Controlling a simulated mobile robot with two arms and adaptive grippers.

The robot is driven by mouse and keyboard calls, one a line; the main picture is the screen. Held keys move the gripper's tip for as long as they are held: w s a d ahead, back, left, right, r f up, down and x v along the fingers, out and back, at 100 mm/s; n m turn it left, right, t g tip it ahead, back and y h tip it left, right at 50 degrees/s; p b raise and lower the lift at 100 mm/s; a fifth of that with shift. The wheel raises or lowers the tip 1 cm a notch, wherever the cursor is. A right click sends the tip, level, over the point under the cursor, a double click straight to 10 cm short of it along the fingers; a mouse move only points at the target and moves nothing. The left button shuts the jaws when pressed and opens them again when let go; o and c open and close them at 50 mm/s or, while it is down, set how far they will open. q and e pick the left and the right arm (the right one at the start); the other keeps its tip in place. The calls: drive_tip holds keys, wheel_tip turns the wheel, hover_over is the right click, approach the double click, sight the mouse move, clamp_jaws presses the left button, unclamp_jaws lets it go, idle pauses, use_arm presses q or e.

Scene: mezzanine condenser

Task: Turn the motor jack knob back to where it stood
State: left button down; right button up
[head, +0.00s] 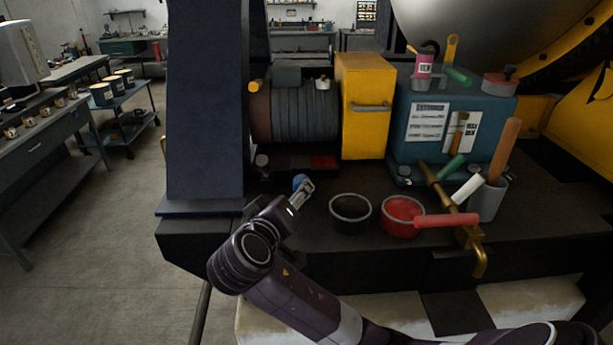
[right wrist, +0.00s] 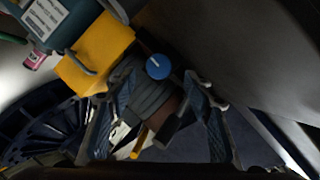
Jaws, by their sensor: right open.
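A round blue knob (head: 299,181) sits low on the black base in front of the grey ribbed motor (head: 305,113). My right gripper (head: 305,188) is at it and hides part of it in the head view. In the right wrist view the knob (right wrist: 158,66) shows its round blue face with a small pale mark. It lies between the two spread fingertips of my right gripper (right wrist: 158,78), which is open. I cannot tell whether either finger touches the knob. My left gripper is not in view.
A dark blue column (head: 205,100) stands left of the motor and a yellow box (head: 364,105) right of it. A black bowl (head: 350,213), a red bowl (head: 402,214) and a tool cup (head: 488,200) stand to the right.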

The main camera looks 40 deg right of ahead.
drive_tip(key=shift+w+d+f, duration=0.1)
drive_tip(key=shift+w+d, duration=0.2)
drive_tip(key=shift+d, duration=0.1)
drive_tip(key=shift+w+d+p, duration=0.2)
drive_tip(key=shift+d+p, duration=0.05)
drive_tip(key=shift+p, duration=0.15)
drive_tip(key=shift+p+x, duration=0.85)
drive_tip(key=shift+x, duration=1.6)
drive_tip(key=shift+w+d+f, duration=0.15)
drive_tip(key=shift+d, duration=0.05)
drive_tip(key=shift+a, duration=0.2)
drive_tip(key=shift+c, duration=0.2)
drive_tip(key=c, duration=1.1)
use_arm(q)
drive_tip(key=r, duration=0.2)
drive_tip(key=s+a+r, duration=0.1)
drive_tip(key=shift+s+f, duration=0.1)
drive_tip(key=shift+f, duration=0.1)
